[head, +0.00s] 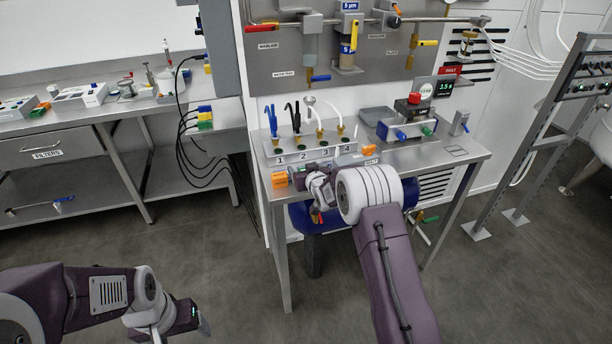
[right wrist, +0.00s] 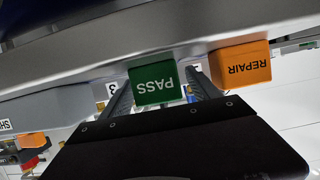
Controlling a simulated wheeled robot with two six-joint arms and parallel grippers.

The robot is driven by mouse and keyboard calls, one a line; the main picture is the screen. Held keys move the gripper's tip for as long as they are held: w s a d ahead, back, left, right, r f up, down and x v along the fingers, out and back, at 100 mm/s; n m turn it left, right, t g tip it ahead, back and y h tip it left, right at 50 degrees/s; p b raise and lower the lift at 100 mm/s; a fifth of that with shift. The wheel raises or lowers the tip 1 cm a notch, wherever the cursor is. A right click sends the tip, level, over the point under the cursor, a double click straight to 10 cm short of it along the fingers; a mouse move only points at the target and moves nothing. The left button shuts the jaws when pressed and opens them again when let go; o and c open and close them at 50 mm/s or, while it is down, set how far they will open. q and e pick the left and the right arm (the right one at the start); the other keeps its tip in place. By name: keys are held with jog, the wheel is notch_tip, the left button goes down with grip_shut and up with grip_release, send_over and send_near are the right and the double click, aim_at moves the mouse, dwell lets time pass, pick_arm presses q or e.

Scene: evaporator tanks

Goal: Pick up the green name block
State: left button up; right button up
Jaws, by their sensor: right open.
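The green name block (right wrist: 155,84), lettered PASS, shows upside down in the right wrist view, at the edge of the metal bench. My right gripper (right wrist: 161,88) is open, with one finger on each side of the block. I cannot tell whether the fingers touch it. In the head view my right gripper (head: 294,178) is at the front edge of the bench, and I cannot make out the green block there. My left gripper (head: 200,320) is low at the bottom left, away from the bench; its jaw opening is unclear.
An orange REPAIR block (right wrist: 241,65) sits close beside the green block; it also shows in the head view (head: 280,180). A numbered rack (head: 310,150) with handled tools stands behind. A blue drum (head: 300,217) is under the bench. Open floor lies in front.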

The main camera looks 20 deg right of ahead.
jog(key=shift+w+f, duration=0.15)
jog(key=shift+w, duration=0.1)
jog(key=shift+s, duration=0.1)
jog(key=c, duration=1.5)
notch_tip(320, 180, up, 10)
jog(key=shift+r+p, duration=0.1)
jog(key=shift+p, duration=0.55)
